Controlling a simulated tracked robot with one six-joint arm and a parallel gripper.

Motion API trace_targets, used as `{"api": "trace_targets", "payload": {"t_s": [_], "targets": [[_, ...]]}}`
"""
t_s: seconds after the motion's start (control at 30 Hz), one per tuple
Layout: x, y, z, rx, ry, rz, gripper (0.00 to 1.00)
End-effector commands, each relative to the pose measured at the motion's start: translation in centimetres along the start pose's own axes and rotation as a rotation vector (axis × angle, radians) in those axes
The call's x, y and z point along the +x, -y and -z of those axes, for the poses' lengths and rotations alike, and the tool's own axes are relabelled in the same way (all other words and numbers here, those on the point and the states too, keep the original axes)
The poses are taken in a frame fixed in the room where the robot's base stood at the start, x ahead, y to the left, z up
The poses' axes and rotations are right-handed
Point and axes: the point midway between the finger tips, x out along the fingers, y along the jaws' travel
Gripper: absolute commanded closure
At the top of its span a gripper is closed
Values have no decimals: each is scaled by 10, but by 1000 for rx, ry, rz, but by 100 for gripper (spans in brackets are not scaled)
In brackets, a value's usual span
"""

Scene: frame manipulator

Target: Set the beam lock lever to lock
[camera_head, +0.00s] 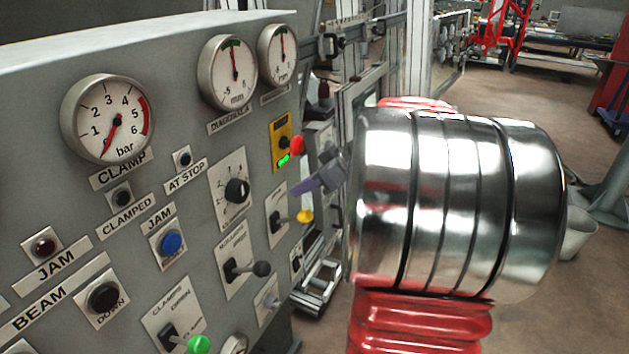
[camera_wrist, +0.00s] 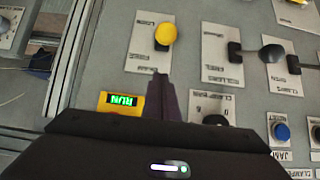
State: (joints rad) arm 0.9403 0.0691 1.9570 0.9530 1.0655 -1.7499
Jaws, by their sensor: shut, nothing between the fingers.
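A lever with a yellow knob (camera_head: 305,216) stands out from a pale labelled plate on the grey control panel. In the wrist view the yellow knob (camera_wrist: 166,34) is near the top, over its plate (camera_wrist: 141,55). I take it for the beam lock lever, but its lettering is too small to read surely. My gripper (camera_wrist: 159,76) is shut and empty. In the wrist view its fingertips point at the lower part of this plate, apart from the knob. In the head view my gripper (camera_head: 298,188) shows just above the yellow knob, and my arm hides much of it.
A black-knobbed lever (camera_head: 262,269) is beside the yellow one, and a green-knobbed lever (camera_head: 199,344) is lower. A yellow box (camera_head: 281,142) with a red button (camera_head: 297,145) and a lit green RUN display is above. Gauges (camera_head: 107,118) line the panel top.

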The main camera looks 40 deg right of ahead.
Motion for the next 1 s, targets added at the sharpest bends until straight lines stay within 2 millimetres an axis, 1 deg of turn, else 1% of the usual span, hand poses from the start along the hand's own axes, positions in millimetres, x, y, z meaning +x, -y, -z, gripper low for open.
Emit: {"api": "trace_targets", "payload": {"t_s": [0.07, 0.1, 0.2, 0.3, 0.4, 0.73, 0.77, 0.83, 1.0], "targets": [[11, 1, 0, 0, 1, 3, 100], [10, 0, -8, 2, 1, 1, 100], [13, 0, -20, 3, 1, 0, 100], [15, 0, -30, 2, 1, 0, 100], [17, 0, -36, 1, 0, 0, 100], [17, 0, -39, -1, 0, 0, 100], [16, -7, -41, 0, 0, -1, 100], [16, -3, -40, 0, 0, -2, 100], [15, -2, -42, 5, -7, -4, 100]]}}
